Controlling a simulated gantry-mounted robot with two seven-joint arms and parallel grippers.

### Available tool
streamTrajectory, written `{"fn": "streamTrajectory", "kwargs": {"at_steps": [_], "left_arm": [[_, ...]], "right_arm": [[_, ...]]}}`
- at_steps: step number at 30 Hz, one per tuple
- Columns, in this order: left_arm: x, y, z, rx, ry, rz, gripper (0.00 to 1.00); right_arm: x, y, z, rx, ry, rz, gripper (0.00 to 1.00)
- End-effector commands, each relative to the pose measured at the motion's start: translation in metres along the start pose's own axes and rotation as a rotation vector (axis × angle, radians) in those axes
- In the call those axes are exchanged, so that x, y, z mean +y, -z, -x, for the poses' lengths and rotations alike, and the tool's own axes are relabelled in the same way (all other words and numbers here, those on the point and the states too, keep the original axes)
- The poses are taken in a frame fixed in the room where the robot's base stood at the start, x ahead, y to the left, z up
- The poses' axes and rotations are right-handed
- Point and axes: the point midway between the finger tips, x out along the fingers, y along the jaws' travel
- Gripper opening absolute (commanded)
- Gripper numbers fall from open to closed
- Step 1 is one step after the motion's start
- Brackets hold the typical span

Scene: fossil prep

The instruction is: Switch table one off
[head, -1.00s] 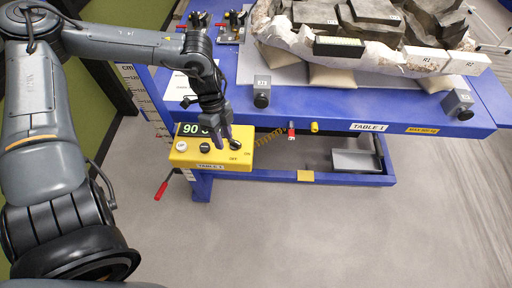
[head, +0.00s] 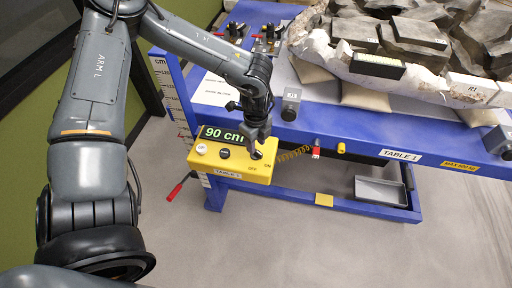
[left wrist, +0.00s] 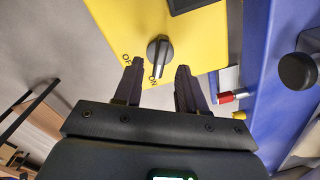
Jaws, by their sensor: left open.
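The yellow control box (head: 238,172) labelled TABLE 1 hangs at the left front corner of the blue table (head: 340,140). Its display reads 90 cm. The black rotary knob (head: 257,155) is at its right end, by the OFF and ON labels. My left gripper (head: 257,148) is at the knob, partly hiding it. In the left wrist view, the knob (left wrist: 159,54) lies ahead of and between the open fingers of my left gripper (left wrist: 158,76). A pale mark on the knob points toward the ON label. I cannot tell whether the fingers touch it. My right gripper is not in view.
Two other buttons, one white (head: 201,149) and one black (head: 224,153), sit on the box left of the knob. A red-handled lever (head: 178,190) sticks out below. A fossil block (head: 420,60) lies on the table. The floor in front is clear.

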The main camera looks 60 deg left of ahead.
Motion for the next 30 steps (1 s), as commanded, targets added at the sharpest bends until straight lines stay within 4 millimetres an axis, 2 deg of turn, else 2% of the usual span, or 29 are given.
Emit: {"fn": "streamTrajectory", "kwargs": {"at_steps": [3, 9, 20, 23, 28, 30], "left_arm": [[0.000, -0.001, -0.015, -0.002, -0.002, 0.001, 0.40], [0.000, 0.000, -0.029, 0.000, -0.001, 0.000, 0.40], [0.000, 0.000, -0.032, 0.001, 0.002, 0.000, 0.40], [0.000, 0.000, -0.032, 0.001, 0.001, 0.000, 0.28], [0.000, 0.000, -0.032, 0.001, 0.001, 0.000, 0.02], [0.000, 0.000, -0.032, 0.001, 0.001, 0.000, 0.00]], "right_arm": [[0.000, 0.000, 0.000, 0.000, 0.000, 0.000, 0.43], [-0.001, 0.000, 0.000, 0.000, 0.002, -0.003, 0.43], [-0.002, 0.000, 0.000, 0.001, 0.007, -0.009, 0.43], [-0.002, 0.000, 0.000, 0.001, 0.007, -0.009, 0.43], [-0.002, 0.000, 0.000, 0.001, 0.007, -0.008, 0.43], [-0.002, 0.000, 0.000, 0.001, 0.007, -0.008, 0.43]]}}
